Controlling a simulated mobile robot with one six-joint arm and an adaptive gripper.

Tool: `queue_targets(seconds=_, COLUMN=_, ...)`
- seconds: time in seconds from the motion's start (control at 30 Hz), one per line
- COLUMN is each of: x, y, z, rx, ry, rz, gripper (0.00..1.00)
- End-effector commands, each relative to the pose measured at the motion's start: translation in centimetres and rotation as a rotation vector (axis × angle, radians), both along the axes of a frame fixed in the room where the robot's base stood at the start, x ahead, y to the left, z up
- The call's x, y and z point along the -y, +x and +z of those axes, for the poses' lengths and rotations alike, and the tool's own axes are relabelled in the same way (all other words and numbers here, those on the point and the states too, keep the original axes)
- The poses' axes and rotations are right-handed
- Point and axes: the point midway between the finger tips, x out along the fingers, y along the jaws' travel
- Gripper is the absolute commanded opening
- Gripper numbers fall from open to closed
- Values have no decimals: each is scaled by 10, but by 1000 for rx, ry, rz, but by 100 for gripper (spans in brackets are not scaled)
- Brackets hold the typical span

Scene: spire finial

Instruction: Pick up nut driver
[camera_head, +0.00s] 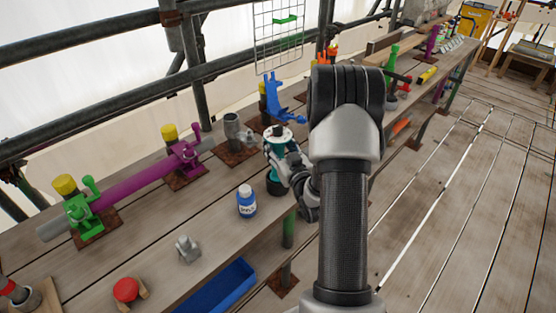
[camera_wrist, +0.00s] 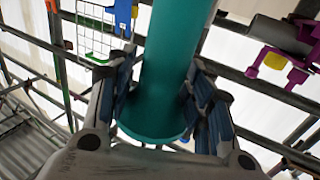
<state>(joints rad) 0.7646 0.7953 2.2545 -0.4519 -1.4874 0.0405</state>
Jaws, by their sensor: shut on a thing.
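My gripper (camera_wrist: 163,105) is shut around a teal cylinder (camera_wrist: 165,85), with one finger on each side; I take it for the handle of the nut driver. One rounded end of the cylinder faces the wrist camera, and the other runs out of the top of that view. In the head view, the teal body (camera_head: 278,146) stands upright between my fingers at the bench's front part, below a pale disc with reddish marks. A black round base (camera_head: 274,183) shows under it. My wrist partly hides the body, so I cannot tell whether it touches the base.
A blue-and-white bottle (camera_head: 246,202) stands close in front of the held thing. A grey cylindrical fitting (camera_head: 233,131) and a blue tool (camera_head: 276,92) are behind it. A purple pipe (camera_head: 128,187) with clamps lies at left. A blue bin (camera_head: 222,290) sits below the bench edge.

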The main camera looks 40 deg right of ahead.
Motion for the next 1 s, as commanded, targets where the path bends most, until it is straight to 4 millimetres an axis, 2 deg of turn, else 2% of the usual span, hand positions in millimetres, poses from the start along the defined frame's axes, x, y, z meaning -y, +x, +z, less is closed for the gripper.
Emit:
queue_targets(seconds=0.07, x=1, y=1, z=5, rx=12, ry=-8, rz=0, gripper=0)
queue_targets(seconds=0.37, x=1, y=1, z=7, rx=10, ry=-6, rz=0, gripper=0)
queue_targets(seconds=0.57, x=1, y=1, z=24, rx=9, ry=-7, rz=0, gripper=0)
queue_targets(seconds=0.77, x=1, y=1, z=57, rx=10, ry=-8, rz=0, gripper=0)
queue_targets(seconds=1.0, x=1, y=1, z=112, rx=11, ry=-9, rz=1, gripper=0)
